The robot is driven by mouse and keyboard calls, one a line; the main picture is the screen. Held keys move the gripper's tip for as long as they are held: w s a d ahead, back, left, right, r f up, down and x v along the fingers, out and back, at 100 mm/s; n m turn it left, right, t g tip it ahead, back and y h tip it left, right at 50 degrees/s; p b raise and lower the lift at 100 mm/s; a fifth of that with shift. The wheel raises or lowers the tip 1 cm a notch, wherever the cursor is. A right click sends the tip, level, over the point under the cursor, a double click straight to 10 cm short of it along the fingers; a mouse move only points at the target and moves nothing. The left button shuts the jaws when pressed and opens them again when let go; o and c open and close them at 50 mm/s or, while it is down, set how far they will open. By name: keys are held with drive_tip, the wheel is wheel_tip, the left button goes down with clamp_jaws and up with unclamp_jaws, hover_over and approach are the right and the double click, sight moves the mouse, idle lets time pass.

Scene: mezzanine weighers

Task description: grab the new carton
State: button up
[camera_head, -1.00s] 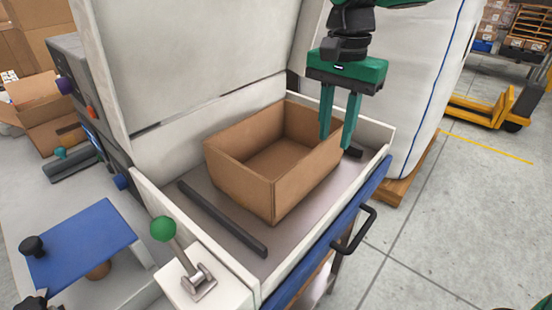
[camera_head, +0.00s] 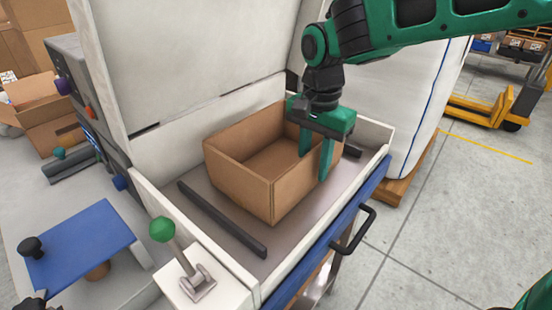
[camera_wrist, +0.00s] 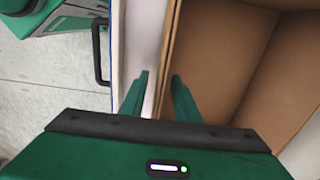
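An open, empty brown carton (camera_head: 240,172) stands upright on the grey bed of the white weigher, between two dark rails. My gripper (camera_head: 315,165) is at the carton's right side, pointing down. Its green fingers are apart, with the carton's near right wall between them: one finger is inside the carton and the other outside. In the wrist view the carton (camera_wrist: 236,60) fills the right side, and its wall edge runs between the fingers (camera_wrist: 158,95). I see a gap around the wall, so the fingers do not look closed on it.
A green-knobbed lever (camera_head: 163,230) stands at the weigher's front left corner. A blue plate (camera_head: 82,240) lies further left. A black handle (camera_head: 356,230) juts from the blue front edge. A white bulk bag (camera_head: 415,110) stands behind right.

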drive_tip(key=shift+f, duration=0.5)
clamp_jaws()
